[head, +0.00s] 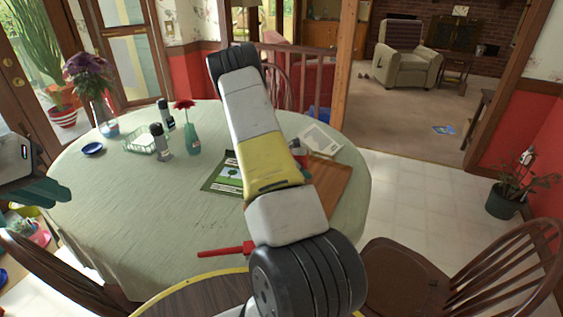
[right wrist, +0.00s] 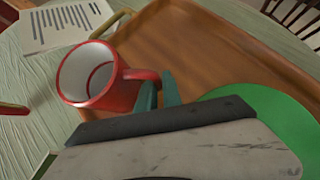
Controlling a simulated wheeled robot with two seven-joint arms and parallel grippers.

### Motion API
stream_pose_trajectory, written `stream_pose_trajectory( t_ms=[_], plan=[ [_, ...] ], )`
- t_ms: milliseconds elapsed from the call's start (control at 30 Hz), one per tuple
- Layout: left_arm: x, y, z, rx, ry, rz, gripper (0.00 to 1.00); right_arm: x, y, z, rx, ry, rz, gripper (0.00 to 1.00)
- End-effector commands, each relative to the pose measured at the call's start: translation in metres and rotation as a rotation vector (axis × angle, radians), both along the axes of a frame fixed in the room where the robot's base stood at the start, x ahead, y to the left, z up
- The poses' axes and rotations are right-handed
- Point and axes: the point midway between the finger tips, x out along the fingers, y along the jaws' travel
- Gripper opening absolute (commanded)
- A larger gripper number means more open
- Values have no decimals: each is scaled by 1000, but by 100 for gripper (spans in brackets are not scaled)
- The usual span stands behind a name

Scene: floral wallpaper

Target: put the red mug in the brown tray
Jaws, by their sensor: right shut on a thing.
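The red mug (right wrist: 96,88), white inside, shows in the right wrist view at the left, tilted, with its handle towards my right gripper (right wrist: 158,92). The teal fingers are shut on the handle. The mug overlaps the left edge of the brown tray (right wrist: 200,48); I cannot tell whether it touches the tray.
A green round thing (right wrist: 268,108) lies at the tray's right in the wrist view. A printed sheet (right wrist: 64,22) lies beyond the mug. On the table (head: 110,210) are a green picture book (head: 224,176), a red-handled thing (head: 224,251), shakers and vases. The table's left front is clear.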

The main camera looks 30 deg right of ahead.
Motion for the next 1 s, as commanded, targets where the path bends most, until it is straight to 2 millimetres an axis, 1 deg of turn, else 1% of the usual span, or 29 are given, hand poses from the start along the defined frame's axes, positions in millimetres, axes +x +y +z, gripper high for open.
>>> stream_pose_trajectory(
  t_ms=[333,367,400,467,767,867,1000],
  plan=[
    [0,0,0,0,0,0,13,0,0,-3,-2,-2,-1,0],
    [0,0,0,0,0,0,13,0,0,-4,-1,-2,-1,14],
    [0,0,0,0,0,0,13,0,0,-3,-1,-2,-1,21],
    [0,0,0,0,0,0,13,0,0,-3,-1,-2,-1,31],
    [0,0,0,0,0,0,13,1,0,-1,-1,-4,-1,31],
    [0,0,0,0,0,0,13,1,7,6,0,-4,1,31],
    [0,0,0,0,0,0,13,1,26,25,1,-6,1,31]
  ],
)
